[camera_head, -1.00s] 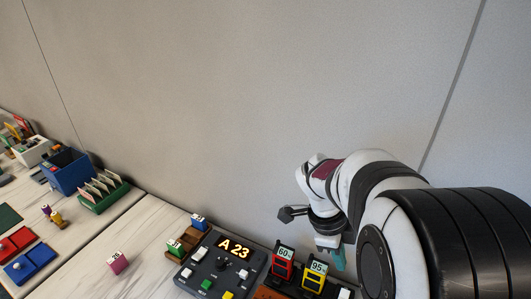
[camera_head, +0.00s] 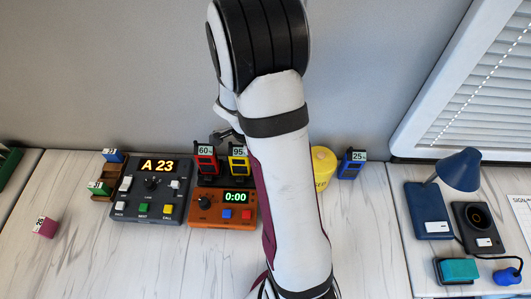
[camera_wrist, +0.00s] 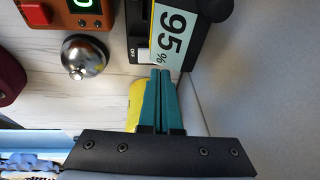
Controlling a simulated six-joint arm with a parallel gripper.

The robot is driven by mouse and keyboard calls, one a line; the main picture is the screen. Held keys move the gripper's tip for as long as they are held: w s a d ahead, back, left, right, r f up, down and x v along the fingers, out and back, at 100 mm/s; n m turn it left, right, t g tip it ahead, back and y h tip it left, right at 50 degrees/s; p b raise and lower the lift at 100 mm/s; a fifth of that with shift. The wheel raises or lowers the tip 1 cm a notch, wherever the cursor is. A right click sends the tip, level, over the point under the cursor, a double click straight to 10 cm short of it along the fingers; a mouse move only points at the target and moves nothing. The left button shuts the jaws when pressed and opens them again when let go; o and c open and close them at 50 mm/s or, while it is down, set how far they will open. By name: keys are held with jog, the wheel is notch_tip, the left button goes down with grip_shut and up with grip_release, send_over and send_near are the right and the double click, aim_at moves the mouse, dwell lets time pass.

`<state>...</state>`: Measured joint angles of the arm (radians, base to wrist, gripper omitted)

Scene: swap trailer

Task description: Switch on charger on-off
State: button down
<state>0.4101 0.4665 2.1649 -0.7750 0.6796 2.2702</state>
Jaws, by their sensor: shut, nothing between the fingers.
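The black charger (camera_head: 222,182) stands behind the orange timer in the head view. It holds a red radio (camera_head: 205,161) tagged 60% and a yellow radio (camera_head: 238,164) tagged 95%. My arm covers its right end. In the wrist view the charger (camera_wrist: 200,48) shows the word OFF beside a pale switch (camera_wrist: 143,57), partly visible at its edge. The 95% tag (camera_wrist: 174,36) hides part of the charger. My gripper (camera_wrist: 161,72) is shut and empty, its teal fingertips just below the tag and close to the switch; contact cannot be told. In the head view my gripper is hidden.
A silver bell (camera_wrist: 83,58) sits left of my fingers, near the orange timer (camera_head: 222,206). A yellow cylinder (camera_head: 322,168) and blue radio (camera_head: 352,164) stand right of my arm. A grey A 23 panel (camera_head: 150,190) is at left. The wall is close behind.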

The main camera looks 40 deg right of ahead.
jog(key=shift+w+d+f, duration=0.15)
jog(key=shift+f, duration=0.35)
jog(key=shift+w+d+f, duration=0.1)
jog(key=shift+f, duration=0.4)
jog(key=shift+w+d+f, duration=0.25)
jog(key=shift+f, duration=0.15)
jog(key=shift+s+a+r, duration=0.15)
jog(key=shift+s+a, duration=0.4)
